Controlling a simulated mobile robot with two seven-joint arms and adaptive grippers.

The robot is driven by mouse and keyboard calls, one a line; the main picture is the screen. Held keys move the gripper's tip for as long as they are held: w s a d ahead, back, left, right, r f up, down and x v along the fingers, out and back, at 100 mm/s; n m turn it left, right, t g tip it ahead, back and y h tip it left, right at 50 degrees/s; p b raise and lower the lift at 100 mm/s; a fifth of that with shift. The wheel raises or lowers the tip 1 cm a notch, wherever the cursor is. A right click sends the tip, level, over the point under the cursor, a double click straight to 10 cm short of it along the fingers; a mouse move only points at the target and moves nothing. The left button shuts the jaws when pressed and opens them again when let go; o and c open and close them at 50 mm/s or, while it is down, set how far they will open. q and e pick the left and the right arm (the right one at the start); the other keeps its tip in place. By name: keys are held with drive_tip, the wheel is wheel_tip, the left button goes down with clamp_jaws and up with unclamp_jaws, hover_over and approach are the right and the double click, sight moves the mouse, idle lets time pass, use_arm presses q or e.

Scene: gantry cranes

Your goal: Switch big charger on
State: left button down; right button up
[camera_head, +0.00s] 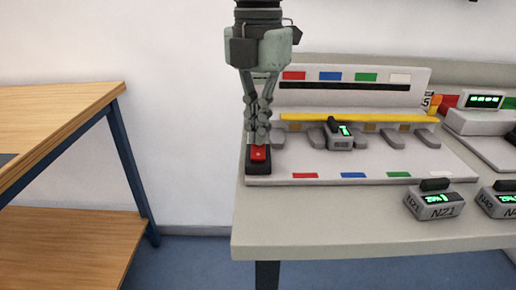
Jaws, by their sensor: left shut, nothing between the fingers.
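The big charger (358,163) is a light grey station on the table, with a yellow strip, several bays and red, blue, green and white marks. A red switch (259,154) on a dark base sits at its left end. My left gripper (259,143) points straight down over the switch with its fingers closed and empty. The fingertips are at or just above the red part; I cannot tell whether they touch it. One battery (340,135) with a lit green display sits in a bay. My right gripper is not in view.
Two batteries, one marked N21 (435,206) and one marked N42 (499,202), stand on the table (320,226) at the front right. A smaller grey device (478,122) with a green display is at the right. A wooden shelf unit (60,121) stands at the left.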

use_arm(q)
drive_tip(key=shift+f+b, duration=0.3)
drive_tip(key=shift+f, duration=0.2)
drive_tip(key=shift+r+p, duration=2.25)
drive_tip(key=shift+r, duration=1.25)
